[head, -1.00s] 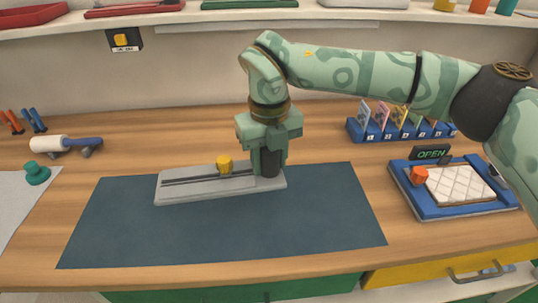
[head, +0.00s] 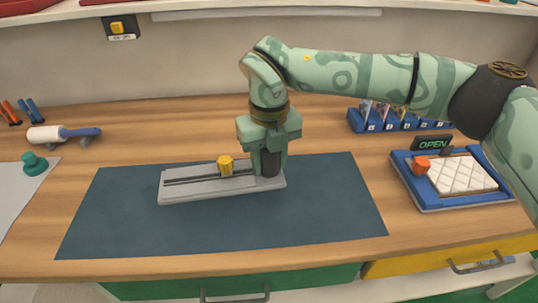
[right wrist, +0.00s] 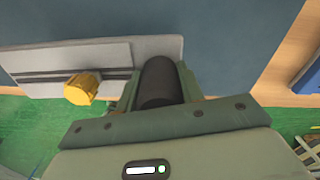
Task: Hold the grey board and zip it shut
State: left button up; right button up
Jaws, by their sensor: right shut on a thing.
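The grey board (head: 190,189) lies on the dark blue mat (head: 300,215), with a long dark slot along it. A yellow slider knob (head: 226,166) stands on the slot, right of the board's middle. My right gripper (head: 268,164) points down and is shut on a dark round post at the board's right end. In the right wrist view the post (right wrist: 158,82) sits between the fingers, and the yellow knob (right wrist: 83,89) stands apart from them, to the left. The left gripper is not in view.
A blue tray (head: 435,206) with a white quilted pad and an orange knob lies at right, by an OPEN sign (head: 432,143). A blue card rack (head: 357,123) stands behind. A roller (head: 45,134) and a teal knob (head: 34,163) are at left. The mat's front is clear.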

jog(key=shift+f+b, duration=1.15)
jog(key=shift+f, duration=3.05)
